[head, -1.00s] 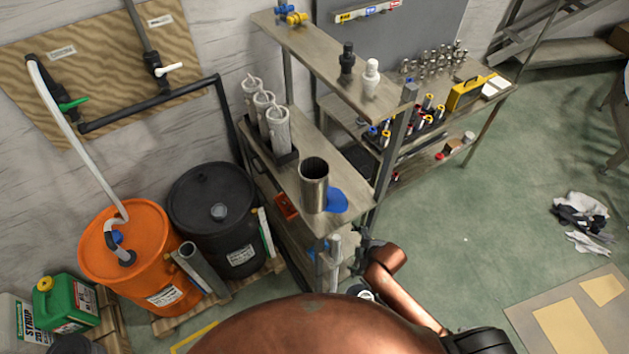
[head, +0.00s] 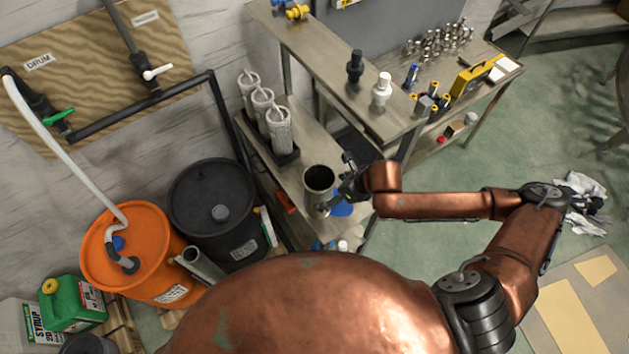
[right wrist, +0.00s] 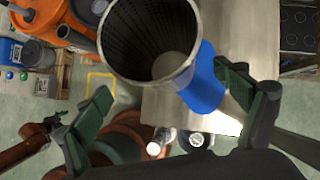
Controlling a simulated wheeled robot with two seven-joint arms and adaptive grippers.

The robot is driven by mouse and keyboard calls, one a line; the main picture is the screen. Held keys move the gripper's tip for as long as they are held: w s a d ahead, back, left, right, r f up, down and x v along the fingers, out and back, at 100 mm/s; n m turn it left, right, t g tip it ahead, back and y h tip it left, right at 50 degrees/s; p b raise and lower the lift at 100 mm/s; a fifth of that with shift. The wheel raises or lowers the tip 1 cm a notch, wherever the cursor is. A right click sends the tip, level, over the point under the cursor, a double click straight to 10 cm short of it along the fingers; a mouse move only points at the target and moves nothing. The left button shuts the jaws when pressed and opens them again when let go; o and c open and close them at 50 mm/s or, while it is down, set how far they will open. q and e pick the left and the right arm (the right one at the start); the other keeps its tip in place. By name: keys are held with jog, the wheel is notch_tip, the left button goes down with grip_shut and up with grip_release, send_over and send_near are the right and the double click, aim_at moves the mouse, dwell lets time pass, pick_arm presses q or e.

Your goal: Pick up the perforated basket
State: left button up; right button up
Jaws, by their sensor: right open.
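The perforated basket (head: 315,201) is a grey metal cylinder, upright and open at the top, near the front end of the middle shelf (head: 292,180). In the right wrist view the basket (right wrist: 150,42) shows rows of small holes inside. My right gripper (head: 342,190) is beside the basket on its right in the head view. In the right wrist view my right gripper (right wrist: 165,88) has its fingers spread, with the basket ahead between them and nothing gripped. What looks like my left gripper (right wrist: 57,124) is small at the left of that view; its jaws are unclear.
A blue item (head: 344,209) lies against the basket's right side. Several white cylinders (head: 264,115) stand in a dark tray behind it. The upper shelf (head: 325,65) overhangs to the right, carrying a black and a white fitting. An orange drum (head: 140,255) and black drum (head: 210,205) stand left.

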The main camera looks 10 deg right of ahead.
jog(key=shift+w+d+r+n, duration=0.1)
jog(key=shift+w+d+n, duration=0.2)
jog(key=shift+w, duration=0.15)
jog(key=p+x, duration=0.1)
jog(key=x, duration=0.6)
jog(key=shift+w+a, duration=0.15)
jog(key=shift+a, duration=0.2)
jog(key=c, duration=1.3)
pick_arm(q)
jog(key=shift+s+r, duration=0.2)
jog(key=shift+r, duration=0.55)
pick_arm(e)
jog(key=shift+c, duration=0.7)
